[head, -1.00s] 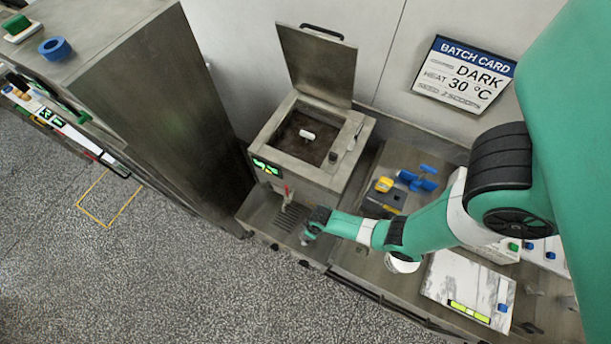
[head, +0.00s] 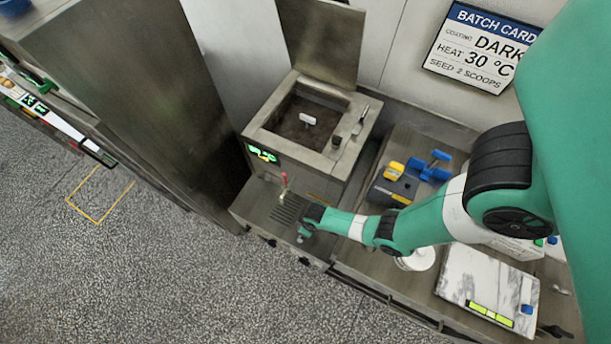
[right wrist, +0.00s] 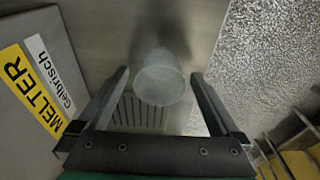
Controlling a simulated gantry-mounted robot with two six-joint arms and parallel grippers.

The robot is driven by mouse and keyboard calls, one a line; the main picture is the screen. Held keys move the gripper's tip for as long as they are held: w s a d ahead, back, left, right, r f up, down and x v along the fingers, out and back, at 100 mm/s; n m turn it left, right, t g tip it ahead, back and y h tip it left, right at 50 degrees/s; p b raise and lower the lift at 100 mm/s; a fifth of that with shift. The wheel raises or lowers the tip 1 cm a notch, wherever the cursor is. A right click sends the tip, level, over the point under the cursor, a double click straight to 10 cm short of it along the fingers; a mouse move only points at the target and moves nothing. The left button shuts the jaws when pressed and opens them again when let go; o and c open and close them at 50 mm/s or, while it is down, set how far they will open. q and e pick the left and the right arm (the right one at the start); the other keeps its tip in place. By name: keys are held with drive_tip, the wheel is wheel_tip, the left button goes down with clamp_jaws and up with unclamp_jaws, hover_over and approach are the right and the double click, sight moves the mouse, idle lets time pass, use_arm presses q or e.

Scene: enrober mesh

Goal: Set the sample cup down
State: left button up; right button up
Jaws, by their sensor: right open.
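The sample cup (right wrist: 160,80) is a small translucent cup in the right wrist view, between the fingertips of my right gripper (right wrist: 161,75). The gripper is open, with a gap on each side of the cup. The cup is at the edge of a slotted drip grate (right wrist: 140,112); I cannot tell for sure whether its base touches the metal. In the head view my right gripper (head: 305,229) is low over the front of the melter's ledge, beside the grate (head: 288,209), and mostly hides the cup. My left gripper is not in view.
The melter (head: 300,165) stands behind the ledge with its lid up and a red-handled tap (head: 284,182) in front. To the right are yellow and blue items, a white round container (head: 418,260) and a marble slab (head: 485,280). The ledge's front edge drops to the floor.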

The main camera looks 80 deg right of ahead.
drive_tip(key=shift+w+f, duration=0.1)
drive_tip(key=shift+f, duration=0.45)
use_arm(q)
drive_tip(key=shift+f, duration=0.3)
use_arm(e)
drive_tip(key=c, duration=1.3)
drive_tip(key=shift+r, duration=0.1)
drive_tip(key=shift+r+p, duration=0.4)
drive_tip(key=shift+r, duration=0.15)
drive_tip(key=r+p, duration=0.1)
drive_tip(key=r, duration=0.1)
drive_tip(key=r+p, duration=0.1)
drive_tip(key=shift+a+r+p, duration=0.25)
drive_tip(key=shift+p, duration=0.1)
use_arm(q)
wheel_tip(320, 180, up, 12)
drive_tip(key=p, duration=0.9)
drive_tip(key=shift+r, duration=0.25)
use_arm(e)
drive_tip(key=s+a+r, duration=0.1)
drive_tip(key=a+r, duration=0.1)
drive_tip(key=a, duration=0.2)
drive_tip(key=s+a+r, duration=0.2)
drive_tip(key=a+r, duration=0.1)
drive_tip(key=a, duration=0.1)
drive_tip(key=s+a+r, duration=0.2)
drive_tip(key=a+r, duration=0.1)
drive_tip(key=a, duration=0.1)
drive_tip(key=shift+s+a+r, duration=0.2)
drive_tip(key=shift+s, duration=0.05)
